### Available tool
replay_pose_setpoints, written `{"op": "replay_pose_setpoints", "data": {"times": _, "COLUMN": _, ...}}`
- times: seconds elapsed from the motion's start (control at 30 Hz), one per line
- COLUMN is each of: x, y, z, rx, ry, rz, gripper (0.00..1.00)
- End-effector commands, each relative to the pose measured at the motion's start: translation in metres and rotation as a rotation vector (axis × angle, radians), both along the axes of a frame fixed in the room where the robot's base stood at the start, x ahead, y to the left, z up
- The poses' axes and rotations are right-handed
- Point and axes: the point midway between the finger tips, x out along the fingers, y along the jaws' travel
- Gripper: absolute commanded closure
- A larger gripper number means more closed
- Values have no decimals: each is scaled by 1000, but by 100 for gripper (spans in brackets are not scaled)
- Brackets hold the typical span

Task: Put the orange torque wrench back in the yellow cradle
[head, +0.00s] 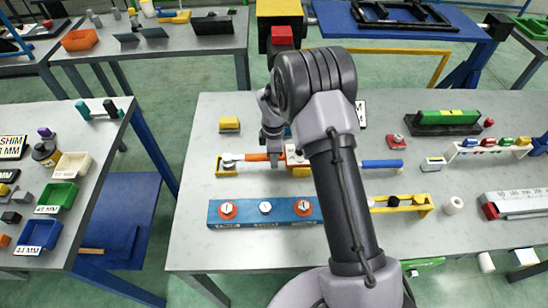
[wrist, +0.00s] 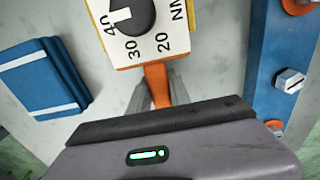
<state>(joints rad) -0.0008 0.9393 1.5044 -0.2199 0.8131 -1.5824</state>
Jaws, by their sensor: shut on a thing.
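The orange torque wrench (head: 253,157) lies across the grey bench, its ratchet head at the left. Its pale dial box (wrist: 135,30), with a yellow side, reads 20, 30 and 40 in the wrist view. My gripper (wrist: 161,98) is shut on its orange shaft, left of the dial in the head view. A small yellow holder (head: 226,172) is at the ratchet head; I cannot tell whether the head rests in it. A yellow rack (head: 418,201) with dark openings stands to the right. I cannot tell which yellow piece is the cradle. My arm hides the bench right of the dial.
A blue bar with bolts (head: 243,212) lies in front of the wrench. A blue handle (head: 382,164) shows right of my arm. A blue block with white stripes (wrist: 44,78) is close by. A yellow-topped block (head: 229,124) stands behind. The bench's front left is bare.

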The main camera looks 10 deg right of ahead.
Motion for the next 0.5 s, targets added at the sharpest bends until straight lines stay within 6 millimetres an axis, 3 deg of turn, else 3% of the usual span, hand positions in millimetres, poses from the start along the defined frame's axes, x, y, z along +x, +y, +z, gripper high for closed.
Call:
{"op": "replay_pose_setpoints", "data": {"times": 0.43, "x": 0, "y": 0, "z": 1, "rx": 0, "ry": -1, "rz": 0, "gripper": 100}}
{"op": "replay_pose_setpoints", "data": {"times": 0.47, "x": 0, "y": 0, "z": 1, "rx": 0, "ry": -1, "rz": 0, "gripper": 73}}
{"op": "replay_pose_setpoints", "data": {"times": 0.5, "x": 0, "y": 0, "z": 1, "rx": 0, "ry": -1, "rz": 0, "gripper": 65}}
